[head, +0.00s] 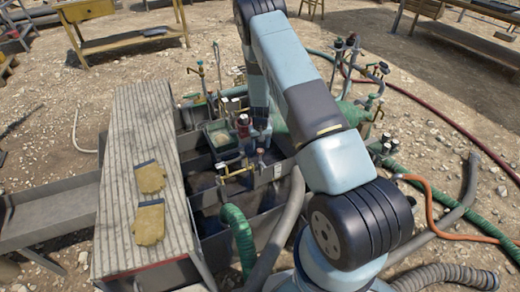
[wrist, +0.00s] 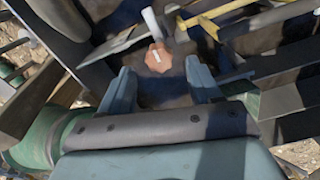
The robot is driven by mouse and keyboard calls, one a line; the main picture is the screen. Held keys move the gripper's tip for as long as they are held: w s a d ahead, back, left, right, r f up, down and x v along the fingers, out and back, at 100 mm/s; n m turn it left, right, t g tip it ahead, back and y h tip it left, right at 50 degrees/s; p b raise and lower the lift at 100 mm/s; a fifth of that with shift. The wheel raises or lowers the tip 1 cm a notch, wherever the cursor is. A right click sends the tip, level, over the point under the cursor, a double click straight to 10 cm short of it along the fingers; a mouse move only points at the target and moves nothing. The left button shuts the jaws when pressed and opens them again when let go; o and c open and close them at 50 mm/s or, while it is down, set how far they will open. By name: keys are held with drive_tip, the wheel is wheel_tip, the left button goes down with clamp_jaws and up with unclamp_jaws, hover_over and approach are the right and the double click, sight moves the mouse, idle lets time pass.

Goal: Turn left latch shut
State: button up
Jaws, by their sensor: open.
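My gripper (wrist: 162,86) is open, with its two blue-grey fingers apart and nothing between the tips. In the wrist view an orange lobed knob (wrist: 158,58) with a pale bar or stem (wrist: 152,24) lies just beyond the fingertips, roughly centred between them and apart from them. I cannot tell for certain whether this is the left latch; no part is clearly marked as one. In the head view my gripper is down over the mud tank (head: 208,222), close to a yellow brass fitting (head: 237,172), and its fingers are mostly hidden.
A ribbed board (head: 145,110) with two yellow gloves (head: 150,178) covers the tank's left side. A green hose (head: 240,238) runs at the tank's front; it also shows at the wrist view's lower left (wrist: 50,145). Pipes and valves (head: 375,85) crowd the right. Stony ground lies around.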

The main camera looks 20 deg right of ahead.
drive_tip(key=shift+f, duration=1.5)
drive_tip(key=shift+c, duration=0.4)
drive_tip(key=c, duration=1)
drive_tip(key=shift+o, duration=0.2)
